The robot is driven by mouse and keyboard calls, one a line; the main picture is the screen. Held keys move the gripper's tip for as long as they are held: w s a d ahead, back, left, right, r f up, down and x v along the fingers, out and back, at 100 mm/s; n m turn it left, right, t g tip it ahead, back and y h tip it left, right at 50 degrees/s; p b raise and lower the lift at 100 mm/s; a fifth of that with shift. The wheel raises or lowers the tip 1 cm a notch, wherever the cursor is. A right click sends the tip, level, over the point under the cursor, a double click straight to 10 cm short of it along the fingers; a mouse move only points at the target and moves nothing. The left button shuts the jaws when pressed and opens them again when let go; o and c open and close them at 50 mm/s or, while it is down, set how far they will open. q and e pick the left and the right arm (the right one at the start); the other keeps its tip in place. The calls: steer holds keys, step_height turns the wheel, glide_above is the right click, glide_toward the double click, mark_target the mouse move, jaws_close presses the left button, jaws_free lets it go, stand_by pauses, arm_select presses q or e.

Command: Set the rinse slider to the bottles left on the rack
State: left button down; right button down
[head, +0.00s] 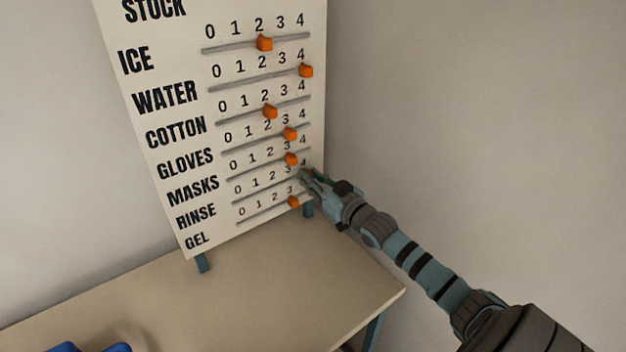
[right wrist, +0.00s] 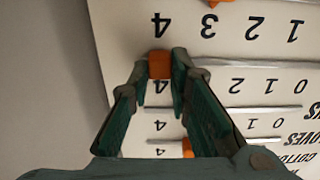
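The stock board (head: 215,130) stands on a table. The rinse slider (right wrist: 160,65) is an orange knob at the 4 end of the rinse track (right wrist: 240,61). My right gripper (right wrist: 160,74) has its fingertips on either side of this knob and appears shut on it. In the head view, the right gripper (head: 307,178) reaches the right end of the RINSE row and hides the knob. My left gripper is out of view. No rack or bottles are recognisable in view.
Nearby orange knobs are masks (head: 291,159) just above and gel (head: 294,201) just below, both near 3. The gloves knob (right wrist: 187,148) also shows beyond my fingers. The tabletop (head: 250,285) is clear in front; blue objects (head: 90,347) stand at its lower left.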

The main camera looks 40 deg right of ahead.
mark_target(289, 177)
steer(key=a+p, duration=0.4)
steer(key=shift+a+r, duration=0.15)
steer(key=shift+a, duration=0.15)
steer(key=shift+f, duration=0.2)
steer(key=c, duration=1.5)
jaws_free()
steer(key=shift+r, duration=0.1)
